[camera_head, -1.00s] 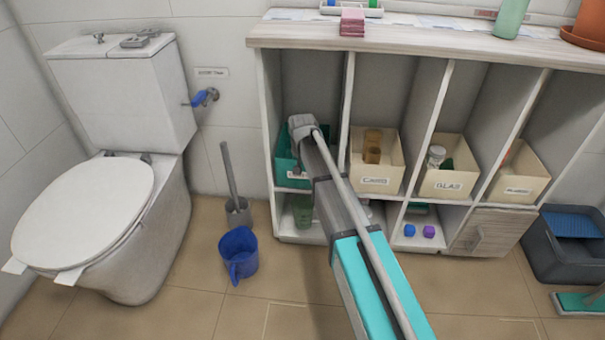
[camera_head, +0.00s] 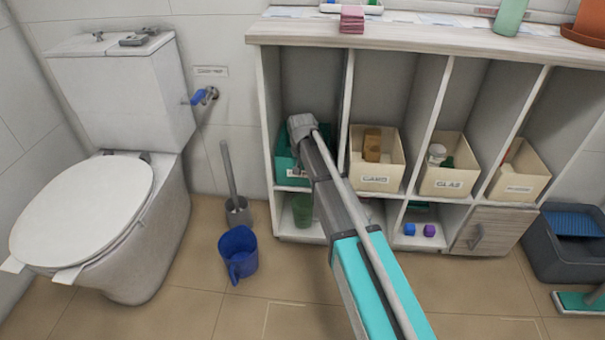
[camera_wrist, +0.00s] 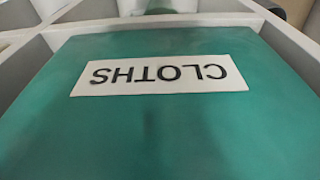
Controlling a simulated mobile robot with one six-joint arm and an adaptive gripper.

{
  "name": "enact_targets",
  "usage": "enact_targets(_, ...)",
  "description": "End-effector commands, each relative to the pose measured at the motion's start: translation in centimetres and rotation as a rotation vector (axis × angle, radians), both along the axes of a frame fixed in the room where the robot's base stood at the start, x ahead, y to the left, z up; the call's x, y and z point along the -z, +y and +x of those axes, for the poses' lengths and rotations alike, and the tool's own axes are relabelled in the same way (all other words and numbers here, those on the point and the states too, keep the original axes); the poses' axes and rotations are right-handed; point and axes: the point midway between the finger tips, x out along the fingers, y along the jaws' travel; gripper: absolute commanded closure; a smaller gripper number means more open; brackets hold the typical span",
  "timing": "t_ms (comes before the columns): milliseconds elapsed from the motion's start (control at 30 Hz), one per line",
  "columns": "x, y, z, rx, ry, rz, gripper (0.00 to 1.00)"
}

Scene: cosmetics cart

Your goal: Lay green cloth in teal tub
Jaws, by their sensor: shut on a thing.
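The teal tub (camera_head: 284,165) stands in the leftmost upper compartment of the white shelf unit, partly covered by my arm. Its teal front wall (camera_wrist: 150,130) fills most of the wrist view, with a white "CLOTHS" label (camera_wrist: 158,75) appearing upside down. My gripper (camera_head: 302,127) is at the tub's upper part, inside the compartment. Its fingertips are hidden behind my wrist in the head view and do not show in the wrist view. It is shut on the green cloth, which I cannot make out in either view.
The compartment's upright divider (camera_head: 346,120) stands close to the right of my arm. Cream bins (camera_head: 376,181) fill the neighbouring compartments. A green cup (camera_head: 303,210) stands below the tub. A blue jug (camera_head: 238,252) and a toilet brush (camera_head: 236,208) stand on the floor to the left.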

Motion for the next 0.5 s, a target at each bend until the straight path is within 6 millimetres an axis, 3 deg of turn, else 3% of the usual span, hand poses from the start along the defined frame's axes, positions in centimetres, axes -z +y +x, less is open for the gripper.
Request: enact_targets(500,1.08,-0.07,-0.02,0.000,-0.003,-0.001,0.76)
